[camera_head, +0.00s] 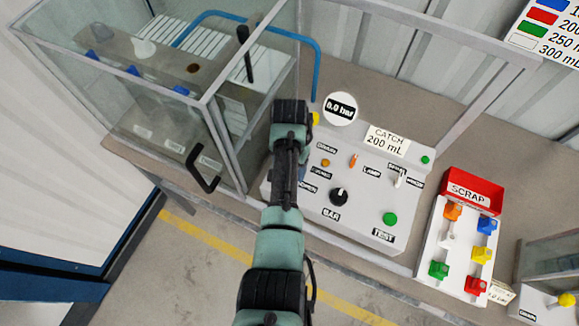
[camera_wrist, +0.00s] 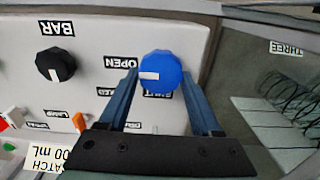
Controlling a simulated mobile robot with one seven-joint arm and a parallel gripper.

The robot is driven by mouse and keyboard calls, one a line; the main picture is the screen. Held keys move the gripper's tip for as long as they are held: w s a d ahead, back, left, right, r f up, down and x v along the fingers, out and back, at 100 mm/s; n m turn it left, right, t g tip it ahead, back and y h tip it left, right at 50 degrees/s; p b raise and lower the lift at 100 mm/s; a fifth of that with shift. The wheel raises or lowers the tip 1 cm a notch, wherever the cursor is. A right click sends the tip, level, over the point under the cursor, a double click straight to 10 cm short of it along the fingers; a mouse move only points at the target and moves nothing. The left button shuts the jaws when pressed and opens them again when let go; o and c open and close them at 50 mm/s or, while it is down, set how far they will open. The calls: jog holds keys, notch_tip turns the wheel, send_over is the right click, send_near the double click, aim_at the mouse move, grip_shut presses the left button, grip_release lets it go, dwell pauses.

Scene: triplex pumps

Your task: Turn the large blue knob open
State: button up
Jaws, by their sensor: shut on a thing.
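The large blue knob (camera_wrist: 160,70) sits on the white control panel in the wrist view. Its white pointer mark faces left, toward the side of the OPEN label (camera_wrist: 121,62). A SHUT label (camera_wrist: 157,94) is just below the knob. My gripper (camera_wrist: 161,78) has one finger on each side of the knob and is shut on it. In the head view my gripper (camera_head: 290,112) reaches over the left part of the panel (camera_head: 300,228), and the arm hides the knob there.
A black BAR knob (camera_wrist: 55,62) is beside the blue knob; a green TEST button (camera_head: 390,219) is on the panel. A glass enclosure with a black handle (camera_head: 203,170) stands close left of my arm. A red SCRAP tray (camera_head: 473,190) and colored valve pieces are at right.

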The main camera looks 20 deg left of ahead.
jog(key=o, duration=1.4)
jog(key=shift+r, duration=0.1)
notch_tip(320, 180, up, 13)
jog(key=shift+f+b, duration=0.1)
jog(key=shift+b, duration=0.7)
